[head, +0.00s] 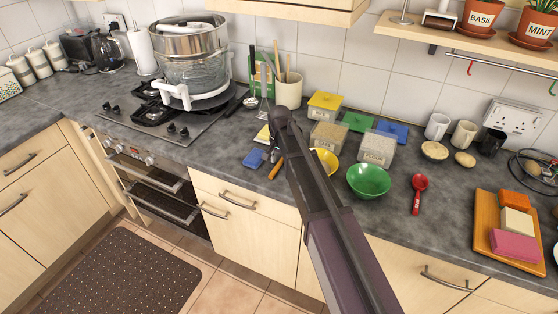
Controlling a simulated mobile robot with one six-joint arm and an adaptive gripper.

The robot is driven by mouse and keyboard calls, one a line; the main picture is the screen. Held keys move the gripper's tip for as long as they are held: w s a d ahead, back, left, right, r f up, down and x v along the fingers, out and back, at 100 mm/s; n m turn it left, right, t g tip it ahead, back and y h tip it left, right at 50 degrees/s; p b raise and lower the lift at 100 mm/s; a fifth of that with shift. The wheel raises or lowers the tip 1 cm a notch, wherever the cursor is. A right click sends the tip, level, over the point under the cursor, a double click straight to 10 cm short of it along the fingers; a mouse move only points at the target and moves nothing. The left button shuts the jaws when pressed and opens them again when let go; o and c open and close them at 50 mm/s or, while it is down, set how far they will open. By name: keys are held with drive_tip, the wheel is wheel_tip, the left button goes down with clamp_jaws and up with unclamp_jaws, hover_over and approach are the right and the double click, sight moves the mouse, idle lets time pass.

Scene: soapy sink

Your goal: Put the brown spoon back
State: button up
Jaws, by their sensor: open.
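My gripper (277,118) is at the far end of my dark arm, over the back of the counter, just in front of a cream utensil pot (289,91). It looks open, with nothing seen in it, though its fingers are small and seen from behind. Brown and wooden handles (277,58) stand up in and around the pot. I cannot tell which of them, if any, is the brown spoon. An orange-brown handle (276,168) lies on the counter left of my arm, its other end unclear.
Left of my gripper, a hob (128,113) bears stacked steel and glass pots (190,60). Right of my arm are lidded boxes (325,104), a yellow bowl (325,160), a green bowl (369,180) and a red spoon (418,193). A tray (484,240) of sponges is at far right.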

drive_tip(key=shift+r, duration=0.15)
wheel_tip(320, 180, up, 12)
drive_tip(key=p, duration=1.2)
drive_tip(key=shift+s, duration=0.1)
idle(0.9)
drive_tip(key=shift+n, duration=0.8)
drive_tip(key=s+d, duration=0.3)
drive_tip(key=d, duration=0.1)
drive_tip(key=s+d, duration=0.3)
drive_tip(key=d, duration=0.1)
drive_tip(key=s+d, duration=0.3)
drive_tip(key=d, duration=0.2)
drive_tip(key=shift+s, duration=0.1)
drive_tip(key=s+d+n, duration=0.2)
drive_tip(key=s+d, duration=0.9)
drive_tip(key=s, duration=0.1)
drive_tip(key=shift+d, duration=0.15)
drive_tip(key=shift+f+b, duration=1.05)
drive_tip(key=shift+f, duration=0.15)
